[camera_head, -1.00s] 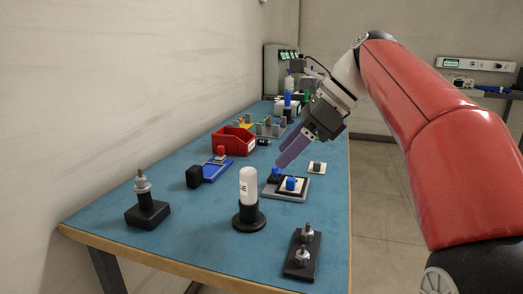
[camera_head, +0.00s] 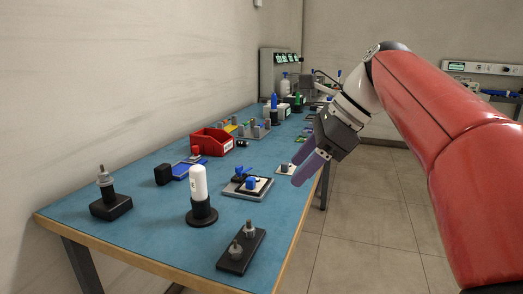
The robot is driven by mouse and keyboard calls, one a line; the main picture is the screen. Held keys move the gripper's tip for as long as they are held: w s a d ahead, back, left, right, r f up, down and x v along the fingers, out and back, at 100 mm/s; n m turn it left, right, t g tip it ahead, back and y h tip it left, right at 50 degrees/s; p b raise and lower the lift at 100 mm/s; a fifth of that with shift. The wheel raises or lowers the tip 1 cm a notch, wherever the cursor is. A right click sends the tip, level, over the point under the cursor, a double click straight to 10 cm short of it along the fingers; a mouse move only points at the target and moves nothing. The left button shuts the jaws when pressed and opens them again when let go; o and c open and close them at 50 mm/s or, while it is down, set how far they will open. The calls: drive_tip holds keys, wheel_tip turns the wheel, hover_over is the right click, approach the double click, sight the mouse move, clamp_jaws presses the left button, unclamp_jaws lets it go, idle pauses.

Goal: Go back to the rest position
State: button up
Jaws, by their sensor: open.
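My gripper (camera_head: 297,170) hangs at the right edge of the blue-topped table (camera_head: 150,225), at the end of my red arm. Its two purple fingers point down and left and are apart, with nothing seen between them. In the picture they overlap the area just right of a small white plate with a grey knob (camera_head: 286,169). A grey plate with blue knobs (camera_head: 247,186) lies to the left of the fingers, apart from them.
A white cylinder on a black base (camera_head: 200,190), a black block with two metal studs (camera_head: 241,250) and a post on a block (camera_head: 107,195) stand nearer. A red bin (camera_head: 211,142) and several devices stand farther back. The floor (camera_head: 375,220) at right is clear.

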drive_tip(key=s+d+f+n+t+h, duration=0.1)
drive_tip(key=s+d+f+n+h, duration=0.2)
drive_tip(key=s+f+n, duration=0.6)
drive_tip(key=s+d+f+n+t+h, duration=0.2)
drive_tip(key=s+f+n, duration=0.7)
drive_tip(key=f, duration=0.5)
drive_tip(key=d+n+h, duration=0.1)
drive_tip(key=d, duration=0.1)
drive_tip(key=shift+d+f+t+h, duration=0.3)
drive_tip(key=shift+d+f+h, duration=0.1)
